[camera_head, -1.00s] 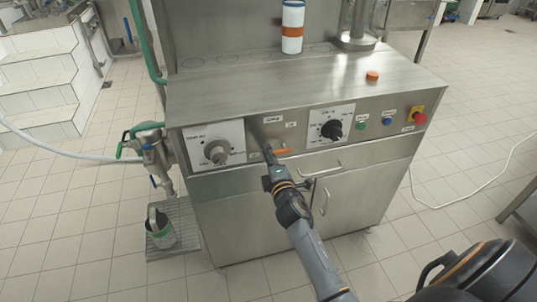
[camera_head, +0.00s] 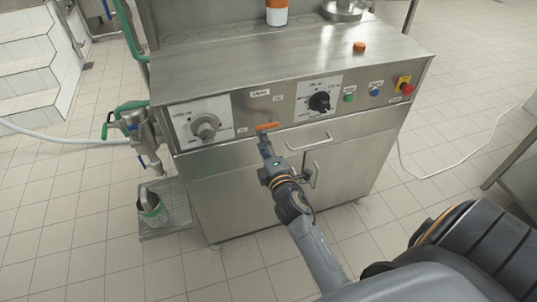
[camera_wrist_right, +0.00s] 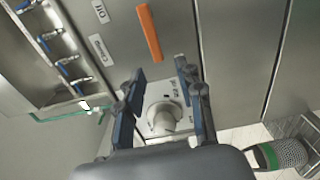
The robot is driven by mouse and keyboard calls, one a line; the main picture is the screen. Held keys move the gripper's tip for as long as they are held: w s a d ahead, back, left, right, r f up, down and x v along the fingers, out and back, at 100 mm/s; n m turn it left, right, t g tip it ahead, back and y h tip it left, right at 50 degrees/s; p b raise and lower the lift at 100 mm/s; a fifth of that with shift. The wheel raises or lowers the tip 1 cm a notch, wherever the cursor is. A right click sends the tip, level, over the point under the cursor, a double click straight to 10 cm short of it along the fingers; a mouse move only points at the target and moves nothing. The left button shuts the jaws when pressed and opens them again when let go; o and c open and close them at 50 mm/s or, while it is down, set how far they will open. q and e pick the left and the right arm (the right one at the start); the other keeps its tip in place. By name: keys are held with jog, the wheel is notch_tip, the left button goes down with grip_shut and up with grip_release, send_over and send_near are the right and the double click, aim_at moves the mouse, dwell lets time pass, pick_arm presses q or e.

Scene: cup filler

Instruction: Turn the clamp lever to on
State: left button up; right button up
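The clamp lever is an orange bar (camera_head: 267,126) on the front panel of the steel machine, lying roughly horizontal in the head view. The Clamp label (camera_head: 260,92) and a small label (camera_head: 278,98) are above it, with another small label (camera_head: 242,129) to its left. In the right wrist view the lever (camera_wrist_right: 149,33) lies just beyond the fingertips. My right gripper (camera_wrist_right: 160,68) is open and empty, its fingers apart. In the head view it (camera_head: 265,140) is just below the lever. My left gripper is not in view.
A grey dial (camera_head: 205,128) is left of the lever and a black dial (camera_head: 320,102) right of it. Buttons and a red emergency stop (camera_head: 404,83) are farther right. A metal door handle (camera_head: 310,142) sits below, close to my right wrist.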

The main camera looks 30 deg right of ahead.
jog(key=shift+v, duration=2.75)
